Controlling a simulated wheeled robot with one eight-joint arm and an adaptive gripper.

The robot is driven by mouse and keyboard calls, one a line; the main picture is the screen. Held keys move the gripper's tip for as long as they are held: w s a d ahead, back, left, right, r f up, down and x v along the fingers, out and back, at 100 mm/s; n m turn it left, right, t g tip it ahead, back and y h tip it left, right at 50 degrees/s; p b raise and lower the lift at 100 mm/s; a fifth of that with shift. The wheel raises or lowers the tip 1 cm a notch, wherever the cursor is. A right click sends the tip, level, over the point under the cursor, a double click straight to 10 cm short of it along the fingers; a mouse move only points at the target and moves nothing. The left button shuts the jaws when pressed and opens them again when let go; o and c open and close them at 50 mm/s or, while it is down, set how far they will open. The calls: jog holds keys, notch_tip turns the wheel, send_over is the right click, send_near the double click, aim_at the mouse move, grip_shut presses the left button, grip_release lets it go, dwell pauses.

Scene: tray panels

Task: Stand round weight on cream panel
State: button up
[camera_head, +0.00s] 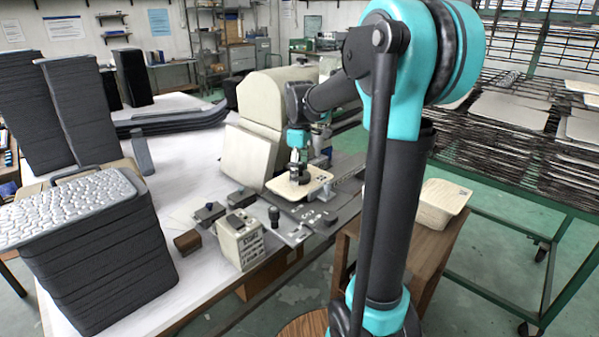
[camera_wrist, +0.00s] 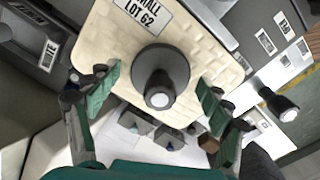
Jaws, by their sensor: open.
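The round weight (camera_wrist: 161,74) is a dark grey disc with a raised knob. In the wrist view it appears to stand upright on the cream panel (camera_wrist: 213,42), which bears a label ending in "LOT 62". My gripper (camera_wrist: 159,82) is open, with one teal finger on each side of the weight and a gap to it on both sides. In the head view my gripper (camera_head: 298,158) is low over the cream panel (camera_head: 317,178), which lies at the machine's front. The weight is small and partly hidden by the gripper there.
A black-knobbed piece (camera_head: 274,214) stands on the grey plate near a cream block (camera_head: 240,240). Dark tray stacks (camera_head: 95,255) fill the left of the white table. A beige machine housing (camera_head: 268,105) rises behind the panel.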

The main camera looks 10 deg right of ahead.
aim_at(300, 164)
jog(key=shift+r, duration=0.15)
notch_tip(300, 164, up, 12)
dwell(0.5)
jog(key=shift+s, duration=0.15)
